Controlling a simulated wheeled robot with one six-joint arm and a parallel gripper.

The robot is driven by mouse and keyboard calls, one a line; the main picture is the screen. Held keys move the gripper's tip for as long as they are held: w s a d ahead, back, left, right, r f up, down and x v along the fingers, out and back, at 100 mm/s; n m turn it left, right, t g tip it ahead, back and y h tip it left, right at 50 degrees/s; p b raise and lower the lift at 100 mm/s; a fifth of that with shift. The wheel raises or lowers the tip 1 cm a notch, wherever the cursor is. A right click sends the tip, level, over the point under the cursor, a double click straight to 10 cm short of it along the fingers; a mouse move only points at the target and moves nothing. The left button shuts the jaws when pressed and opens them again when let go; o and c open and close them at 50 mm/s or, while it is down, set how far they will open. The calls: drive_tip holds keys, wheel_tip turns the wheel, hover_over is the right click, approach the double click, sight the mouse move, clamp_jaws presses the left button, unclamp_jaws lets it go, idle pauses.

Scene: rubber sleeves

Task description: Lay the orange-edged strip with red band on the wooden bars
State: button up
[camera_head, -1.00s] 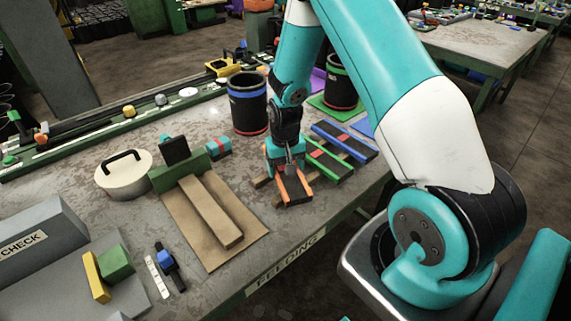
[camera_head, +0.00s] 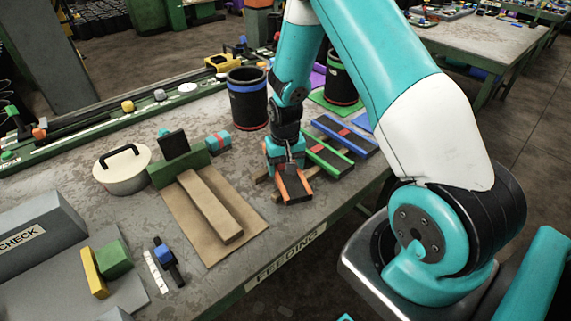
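The orange-edged strip (camera_head: 293,187) is dark between its two orange edges. My gripper (camera_head: 286,168) points down and looks shut around its far part, hiding most of the red band. The strip is over or on the wooden bars (camera_head: 262,179), left of the green-edged strip. Bar ends show to the left of the strip. I cannot tell whether the strip touches the bars. The green-edged strip (camera_head: 328,156) and the blue-edged strip (camera_head: 345,136) lie side by side to the right, each with a red band.
A brown board with a long block (camera_head: 210,208) lies to the left. A lidded pot (camera_head: 122,170) is farther left. The table's front edge (camera_head: 286,256) is near.

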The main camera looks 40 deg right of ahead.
drive_tip(key=shift+f, duration=0.15)
drive_tip(key=o, duration=1)
drive_tip(key=shift+o, duration=0.2)
wheel_tip(320, 180, up, 18)
drive_tip(key=b, duration=0.1)
drive_tip(key=shift+f, duration=0.25)
drive_tip(key=s+a+r+n+y, duration=0.2)
drive_tip(key=s+a+r+n, duration=0.3)
drive_tip(key=s+a, duration=0.5)
drive_tip(key=s+a+r+n+y, duration=0.2)
drive_tip(key=s+a+r+n, duration=0.3)
drive_tip(key=s+a, duration=0.5)
drive_tip(key=shift+s+a+n, duration=0.25)
drive_tip(key=shift+a+n, duration=0.05)
drive_tip(key=shift+a, duration=0.6)
